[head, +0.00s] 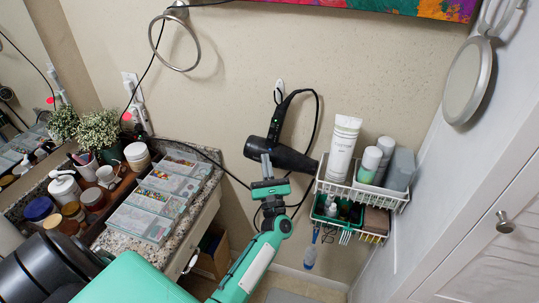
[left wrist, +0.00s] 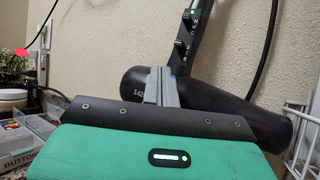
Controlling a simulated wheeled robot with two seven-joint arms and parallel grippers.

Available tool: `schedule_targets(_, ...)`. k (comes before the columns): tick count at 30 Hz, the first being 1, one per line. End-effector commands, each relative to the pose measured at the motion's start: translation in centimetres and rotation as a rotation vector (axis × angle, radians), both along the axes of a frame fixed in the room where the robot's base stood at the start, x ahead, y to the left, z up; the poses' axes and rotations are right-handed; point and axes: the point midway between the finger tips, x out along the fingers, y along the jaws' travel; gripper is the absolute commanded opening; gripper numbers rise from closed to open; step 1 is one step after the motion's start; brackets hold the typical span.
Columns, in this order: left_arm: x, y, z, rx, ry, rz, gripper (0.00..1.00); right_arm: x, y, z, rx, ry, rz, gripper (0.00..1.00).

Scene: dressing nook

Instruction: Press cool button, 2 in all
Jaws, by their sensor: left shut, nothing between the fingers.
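A black hair dryer (head: 294,159) hangs on the wall, its handle upright and its barrel pointing right. In the left wrist view the dryer (left wrist: 233,110) lies just behind the fingers, with small controls on its handle (left wrist: 187,42); one near the top shows a green light. I cannot tell which control is the cool button. My left gripper (head: 266,158) is shut and empty, pointing up in front of the barrel's left part. Its fingers (left wrist: 158,84) overlap the barrel in the left wrist view; whether they touch is unclear. My right gripper is not in view.
A white wire basket (head: 362,190) with bottles and a tube hangs right of the dryer, near the barrel's tip. A granite counter (head: 175,232) with clear organizers, jars and plants stands left. A black cord (head: 318,120) loops around the dryer.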

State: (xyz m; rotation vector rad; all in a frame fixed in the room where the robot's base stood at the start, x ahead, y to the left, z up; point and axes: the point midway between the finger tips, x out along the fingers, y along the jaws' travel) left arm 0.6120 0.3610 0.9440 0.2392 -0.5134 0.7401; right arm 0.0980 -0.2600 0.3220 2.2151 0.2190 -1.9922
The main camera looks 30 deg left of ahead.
Motion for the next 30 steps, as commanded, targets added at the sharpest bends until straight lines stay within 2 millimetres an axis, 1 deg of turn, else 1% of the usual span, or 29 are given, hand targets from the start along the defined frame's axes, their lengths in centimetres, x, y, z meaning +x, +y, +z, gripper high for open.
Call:
schedule_targets(1,0.31,0.09,-0.23,0.0,0.0,0.0,0.0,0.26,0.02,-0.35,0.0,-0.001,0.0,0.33)
schedule_targets(7,0.8,0.19,-0.02,0.0,0.0,-0.001,0.0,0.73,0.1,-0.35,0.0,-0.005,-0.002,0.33)
schedule_targets(30,0.77,0.18,-0.01,0.0,0.0,-0.001,0.0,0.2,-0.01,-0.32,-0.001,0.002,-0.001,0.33)
